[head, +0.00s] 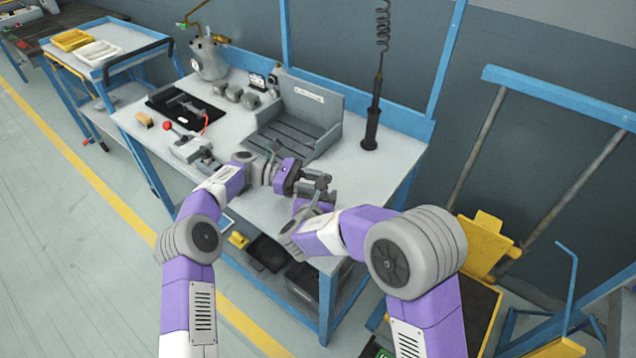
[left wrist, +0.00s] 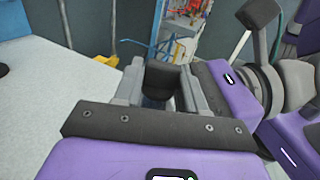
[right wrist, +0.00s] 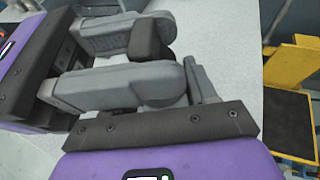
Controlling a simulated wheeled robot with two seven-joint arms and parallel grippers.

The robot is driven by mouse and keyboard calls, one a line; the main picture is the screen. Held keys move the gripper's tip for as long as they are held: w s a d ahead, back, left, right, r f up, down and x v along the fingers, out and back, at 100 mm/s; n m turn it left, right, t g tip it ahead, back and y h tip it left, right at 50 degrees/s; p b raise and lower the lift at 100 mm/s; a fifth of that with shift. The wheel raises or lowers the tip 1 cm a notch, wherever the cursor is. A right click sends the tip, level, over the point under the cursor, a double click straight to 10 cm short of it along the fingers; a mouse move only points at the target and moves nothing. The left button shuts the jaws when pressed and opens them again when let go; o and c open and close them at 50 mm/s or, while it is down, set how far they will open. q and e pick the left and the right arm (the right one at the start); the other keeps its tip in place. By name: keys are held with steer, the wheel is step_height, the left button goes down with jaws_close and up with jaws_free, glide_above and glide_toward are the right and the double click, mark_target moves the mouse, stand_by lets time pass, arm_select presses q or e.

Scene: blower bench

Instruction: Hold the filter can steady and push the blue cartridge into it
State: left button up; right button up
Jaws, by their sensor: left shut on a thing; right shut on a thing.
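My left gripper (head: 308,178) is above the right part of the bench and shut. A dark, round-topped piece (left wrist: 168,78), apparently the filter can, stands between its fingers. It also shows in the right wrist view (right wrist: 150,42). My right gripper (head: 318,200) is shut close beside the left one, its fingers crossing near the left fingers. What it holds is hidden by the fingers. A small bluish patch (left wrist: 155,103) shows under the dark piece, and I cannot tell whether it is the blue cartridge. How far the two parts fit together is hidden.
A grey open fixture (head: 300,112) stands behind the grippers on the bench (head: 375,180). A dark upright tool (head: 371,125) hangs at the right. The bench's right end is clear.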

arm_select(q)
steer(key=shift+r, duration=0.15)
stand_by(0.3)
steer(key=o, duration=1.1)
steer(key=shift+v, duration=3.8)
